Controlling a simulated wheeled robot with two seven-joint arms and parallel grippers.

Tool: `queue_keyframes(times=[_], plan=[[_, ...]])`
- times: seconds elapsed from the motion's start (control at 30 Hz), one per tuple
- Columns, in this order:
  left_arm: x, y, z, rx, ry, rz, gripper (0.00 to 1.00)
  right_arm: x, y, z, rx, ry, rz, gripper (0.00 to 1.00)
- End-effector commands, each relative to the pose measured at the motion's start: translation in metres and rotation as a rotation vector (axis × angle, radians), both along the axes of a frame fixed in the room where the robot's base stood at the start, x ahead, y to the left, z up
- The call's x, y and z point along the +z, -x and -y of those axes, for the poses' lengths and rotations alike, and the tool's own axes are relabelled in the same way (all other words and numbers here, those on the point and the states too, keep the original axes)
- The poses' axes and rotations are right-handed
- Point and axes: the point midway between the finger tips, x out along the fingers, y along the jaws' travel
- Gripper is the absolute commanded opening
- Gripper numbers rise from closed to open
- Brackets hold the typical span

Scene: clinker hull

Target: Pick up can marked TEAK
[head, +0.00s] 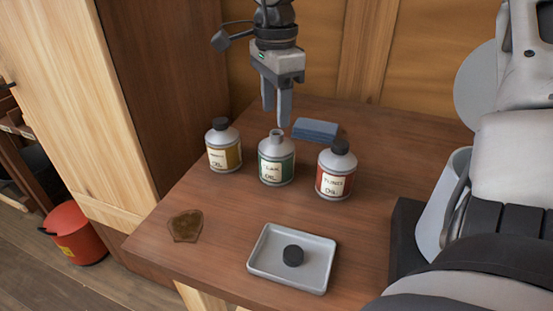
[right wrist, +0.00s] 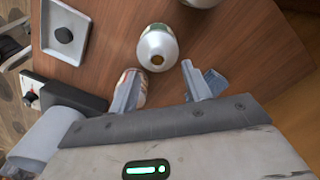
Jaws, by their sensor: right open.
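Three cans with silvery shoulders stand upright in a row on the wooden bench. The middle can (head: 276,159) has a green label that seems to read TEAK, though the print is small; its neck is uncapped. In the right wrist view its open mouth (right wrist: 158,58) shows ahead of the fingers. My right gripper (head: 277,112) is open and empty, pointing down just above and behind this can; its fingers (right wrist: 165,86) are apart with nothing between them. The red-labelled can (head: 335,170), seemingly TUNG, is partly hidden by a finger in the right wrist view. My left gripper is not visible.
A yellow-labelled capped can (head: 223,147) stands at left. A blue block (head: 316,130) lies behind the cans. A grey tray (head: 257,262) in front holds a black cap (head: 293,255). A brown patch (head: 185,226) lies near the left edge. A red bucket (head: 73,233) stands on the floor.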

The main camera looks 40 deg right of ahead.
Motion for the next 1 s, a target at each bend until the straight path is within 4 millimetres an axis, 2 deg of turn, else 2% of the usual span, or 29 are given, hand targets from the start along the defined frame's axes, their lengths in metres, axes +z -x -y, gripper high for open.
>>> queue_keyframes(times=[0.3, 0.6, 0.63, 0.7, 0.8, 1.0], plan=[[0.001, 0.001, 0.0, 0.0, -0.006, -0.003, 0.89, -0.044, 0.005, -0.001, -0.001, 0.0, -0.004, 0.48], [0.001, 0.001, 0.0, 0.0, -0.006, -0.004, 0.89, -0.049, 0.004, -0.001, 0.0, 0.0, -0.001, 0.48], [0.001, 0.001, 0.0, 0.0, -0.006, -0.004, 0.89, -0.049, 0.004, -0.001, 0.0, 0.0, -0.001, 0.43], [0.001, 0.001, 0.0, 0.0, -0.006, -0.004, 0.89, -0.049, 0.004, -0.001, 0.0, 0.0, -0.001, 0.23], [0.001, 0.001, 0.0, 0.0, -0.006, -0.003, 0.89, -0.049, 0.005, -0.001, 0.0, 0.001, -0.001, 0.0], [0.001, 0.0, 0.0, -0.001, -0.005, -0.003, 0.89, -0.048, 0.004, -0.001, 0.0, 0.0, -0.001, 0.0]])
